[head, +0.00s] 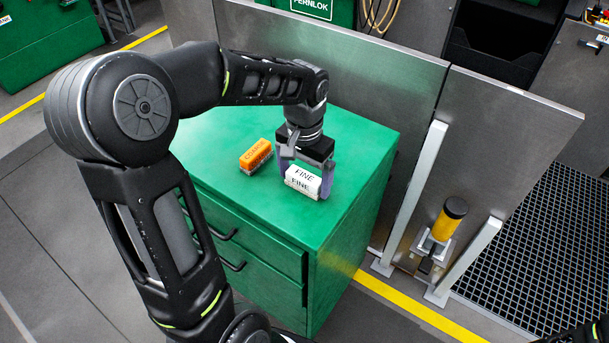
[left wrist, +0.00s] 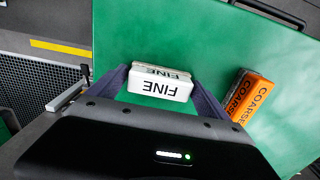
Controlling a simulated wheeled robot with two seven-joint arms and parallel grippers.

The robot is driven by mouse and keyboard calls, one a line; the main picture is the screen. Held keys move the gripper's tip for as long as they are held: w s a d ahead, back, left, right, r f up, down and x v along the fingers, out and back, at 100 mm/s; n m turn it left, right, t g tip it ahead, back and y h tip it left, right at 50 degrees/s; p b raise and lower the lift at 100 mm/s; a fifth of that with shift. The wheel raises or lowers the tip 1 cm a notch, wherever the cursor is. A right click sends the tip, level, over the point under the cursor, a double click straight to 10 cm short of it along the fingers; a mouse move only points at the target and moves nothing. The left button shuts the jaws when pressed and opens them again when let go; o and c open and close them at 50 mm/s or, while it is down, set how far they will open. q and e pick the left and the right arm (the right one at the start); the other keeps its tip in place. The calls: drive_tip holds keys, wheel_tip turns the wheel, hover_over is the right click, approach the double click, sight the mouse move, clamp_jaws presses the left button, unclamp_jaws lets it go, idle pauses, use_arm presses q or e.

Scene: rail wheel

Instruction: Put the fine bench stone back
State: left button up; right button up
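The fine bench stone (head: 303,182) is a white block marked FINE on two faces, over the green cabinet top (head: 350,135). It also shows in the left wrist view (left wrist: 160,84), lying between the two fingers. My left gripper (head: 304,180) points down with one finger against each end of the stone, and no clear gap shows at either side. I cannot tell whether the stone rests on the top or hangs just above it. An orange and dark stone marked COARSE (head: 256,155) lies left of it; it shows at right in the left wrist view (left wrist: 250,97).
A metal panel (head: 340,70) stands behind the cabinet. A yellow and black cylinder (head: 449,220) stands on the right beside pale posts. A dark grating (head: 560,250) covers the floor at far right. The front of the cabinet top is clear.

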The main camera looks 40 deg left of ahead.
sight(305, 176)
use_arm(q)
drive_tip(key=shift+o, duration=0.9)
wheel_tip(305, 176, up, 12)
drive_tip(key=shift+r, duration=0.2)
idle(0.5)
